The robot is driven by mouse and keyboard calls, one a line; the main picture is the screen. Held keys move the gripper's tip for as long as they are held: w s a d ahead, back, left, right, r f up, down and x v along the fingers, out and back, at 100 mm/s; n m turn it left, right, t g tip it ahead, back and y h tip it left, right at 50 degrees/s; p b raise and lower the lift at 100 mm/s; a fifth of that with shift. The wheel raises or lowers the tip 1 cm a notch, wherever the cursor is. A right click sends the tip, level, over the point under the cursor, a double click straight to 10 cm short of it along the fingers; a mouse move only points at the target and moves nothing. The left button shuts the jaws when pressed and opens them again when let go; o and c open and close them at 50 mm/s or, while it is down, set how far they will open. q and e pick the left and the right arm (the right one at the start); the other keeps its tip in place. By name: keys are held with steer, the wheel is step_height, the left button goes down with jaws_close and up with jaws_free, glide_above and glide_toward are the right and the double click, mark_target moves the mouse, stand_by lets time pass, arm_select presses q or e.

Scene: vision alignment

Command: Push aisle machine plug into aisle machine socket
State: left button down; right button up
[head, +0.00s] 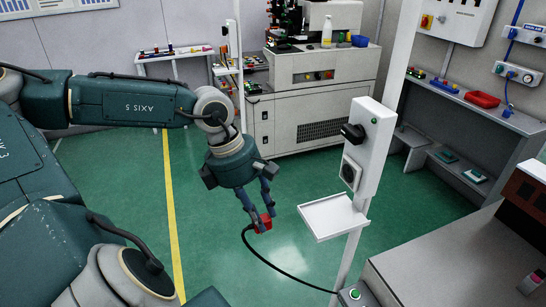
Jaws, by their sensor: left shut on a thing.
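The red aisle machine plug (263,224) is held between the fingertips of my left gripper (262,214), which points down over the green floor. A black cable runs from the plug down to the right, towards the foot of the white post. A round dark outlet on the white post box, below a black knob, looks like the aisle machine socket (351,173). The plug is apart from it, to its left and lower in the picture. My right gripper is not in view.
A grey cabinet (425,270) stands at the lower right. A machine (318,103) stands behind. Green floor is clear around my left gripper.

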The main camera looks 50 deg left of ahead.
arm_select(q)
steer(key=shift+s+a, duration=0.25)
steer(key=shift+s, duration=0.35)
steer(key=shift+d, duration=0.1)
steer(key=w+d+f+m+g+y, duration=0.1)
steer(key=d+m+g, duration=0.2)
steer(key=d+m, duration=0.7)
steer(key=d+f+m+g+y, duration=0.1)
steer(key=d+f+m+g, duration=0.1)
steer(key=d+m, duration=0.8)
steer(key=shift+w+d+f+m+g, duration=0.15)
steer(key=shift+w+m+g, duration=0.25)
steer(key=shift+m, duration=3.1)
